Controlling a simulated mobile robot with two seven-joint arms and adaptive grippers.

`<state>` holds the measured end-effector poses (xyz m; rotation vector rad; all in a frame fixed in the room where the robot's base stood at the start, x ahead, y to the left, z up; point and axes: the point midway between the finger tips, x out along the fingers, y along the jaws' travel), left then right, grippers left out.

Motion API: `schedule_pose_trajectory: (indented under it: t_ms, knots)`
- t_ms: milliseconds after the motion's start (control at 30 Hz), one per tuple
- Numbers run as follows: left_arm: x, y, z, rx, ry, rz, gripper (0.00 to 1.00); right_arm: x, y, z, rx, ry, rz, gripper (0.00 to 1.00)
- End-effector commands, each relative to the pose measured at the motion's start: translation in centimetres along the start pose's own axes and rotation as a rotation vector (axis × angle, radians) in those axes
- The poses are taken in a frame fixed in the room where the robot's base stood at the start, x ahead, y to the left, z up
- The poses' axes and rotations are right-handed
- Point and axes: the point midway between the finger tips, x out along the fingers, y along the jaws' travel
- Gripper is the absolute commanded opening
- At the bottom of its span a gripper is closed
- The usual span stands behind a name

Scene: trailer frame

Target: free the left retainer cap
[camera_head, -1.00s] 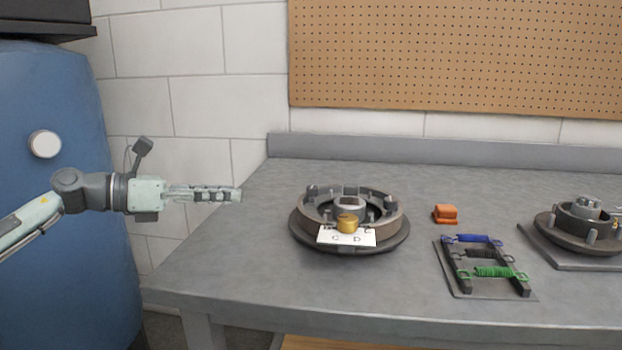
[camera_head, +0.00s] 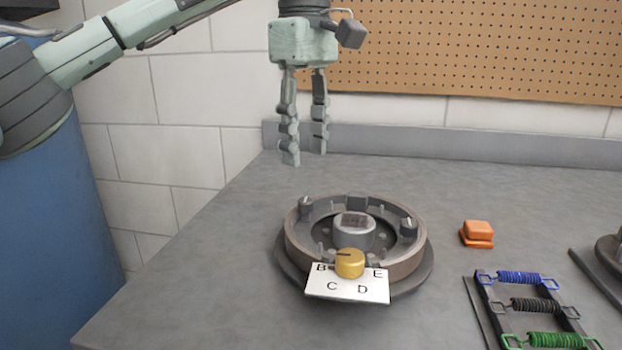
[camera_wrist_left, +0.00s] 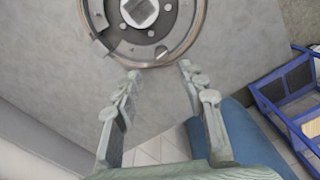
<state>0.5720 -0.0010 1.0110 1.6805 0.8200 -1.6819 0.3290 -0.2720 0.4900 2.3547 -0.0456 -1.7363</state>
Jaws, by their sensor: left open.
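The round brake drum assembly (camera_head: 420,252) lies on the bench with a grey hub in its middle. A small grey retainer cap (camera_head: 305,204) stands at its left inner side. A similar cap (camera_head: 408,226) stands at the right. My left gripper (camera_head: 305,155) is open and empty, pointing down above and behind the left cap, clear of it. In the left wrist view, a small round slotted part (camera_wrist_left: 161,52) shows at the drum's edge, just beyond the gap between the open fingers (camera_wrist_left: 159,72). I cannot tell for sure which cap it is. My right gripper is out of view.
A yellow knob (camera_head: 349,264) sits at the drum's front above a lettered white card (camera_head: 345,287). An orange block (camera_head: 477,233) and a rack of coloured springs (camera_head: 530,306) lie to the right. A pegboard (camera_head: 480,50) hangs behind. Bench left of the drum is clear.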

Motion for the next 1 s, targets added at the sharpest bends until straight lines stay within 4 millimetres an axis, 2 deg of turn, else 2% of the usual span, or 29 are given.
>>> schedule_pose_trajectory:
  t_ms: [167, 267, 500, 867, 1000]
  knots:
    - [2.2, -0.1, 0.1, 0.003, 0.002, -0.004, 0.41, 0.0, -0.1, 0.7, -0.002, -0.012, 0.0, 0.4]
    - [3.9, -0.1, 0.1, 0.004, 0.0, -0.003, 0.41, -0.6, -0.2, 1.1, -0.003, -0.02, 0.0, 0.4]
    - [7.0, -0.1, 0.1, 0.002, 0.0, -0.002, 0.41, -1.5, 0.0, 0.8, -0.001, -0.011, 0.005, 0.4]
    - [7.7, 0.0, 0.1, 0.002, -0.001, 0.0, 0.41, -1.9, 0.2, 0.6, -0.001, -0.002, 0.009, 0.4]
    - [7.7, 0.0, 0.1, 0.002, -0.001, 0.0, 0.26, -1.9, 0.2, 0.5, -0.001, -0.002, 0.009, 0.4]
